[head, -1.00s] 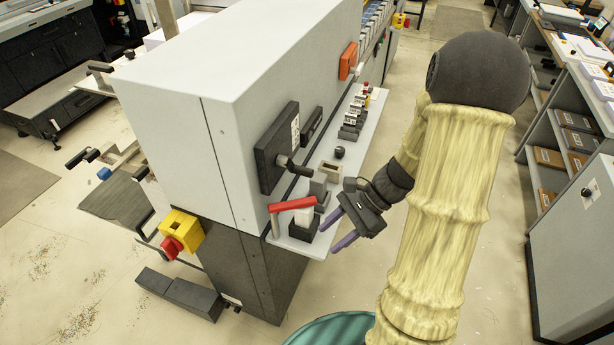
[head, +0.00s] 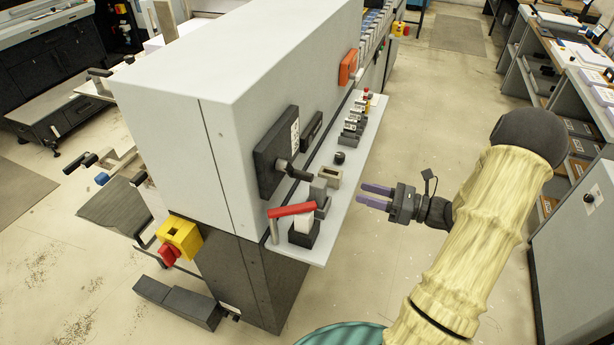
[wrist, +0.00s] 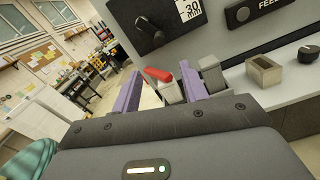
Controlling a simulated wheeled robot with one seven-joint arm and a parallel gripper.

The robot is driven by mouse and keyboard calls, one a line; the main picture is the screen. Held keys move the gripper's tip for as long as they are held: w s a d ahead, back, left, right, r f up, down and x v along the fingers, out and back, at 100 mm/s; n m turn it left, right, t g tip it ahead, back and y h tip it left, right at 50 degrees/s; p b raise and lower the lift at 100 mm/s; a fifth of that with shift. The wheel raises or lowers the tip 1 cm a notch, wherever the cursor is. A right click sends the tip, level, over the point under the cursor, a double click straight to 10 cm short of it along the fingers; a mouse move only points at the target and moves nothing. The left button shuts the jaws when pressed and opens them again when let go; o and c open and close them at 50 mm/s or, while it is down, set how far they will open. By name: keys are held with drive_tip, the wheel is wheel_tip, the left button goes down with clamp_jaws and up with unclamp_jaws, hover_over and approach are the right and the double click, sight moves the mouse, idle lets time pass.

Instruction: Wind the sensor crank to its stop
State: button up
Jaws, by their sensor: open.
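A black crank (head: 294,172) sticks out from a dark square plate (head: 275,150) on the side of the pale machine housing. In the wrist view the crank (wrist: 151,28) is at the top, beside a label reading 30 mm; I cannot read the word sensor on it. My gripper (head: 361,195) is open and empty, with its two purple fingers apart. It is out beyond the shelf edge, to the right of the crank and not touching it. In the wrist view the fingers (wrist: 161,68) point toward the machine, below the crank.
A narrow shelf (head: 340,208) runs along the machine. It carries a red-handled lever (head: 291,210), grey blocks, an open-topped beige box (head: 328,176), a black knob (head: 339,158) and several small switches. Floor is clear right of the shelf; shelving stands farther right.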

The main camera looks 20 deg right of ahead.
sight(312, 178)
drive_tip(key=p+x, duration=0.4)
drive_tip(key=x, duration=1.1)
drive_tip(key=shift+w+a+p, duration=0.1)
drive_tip(key=shift+a+p, duration=0.2)
drive_tip(key=shift+p, duration=0.1)
drive_tip(key=shift+w+a, duration=0.35)
drive_tip(key=shift+a, duration=0.05)
clamp_jaws()
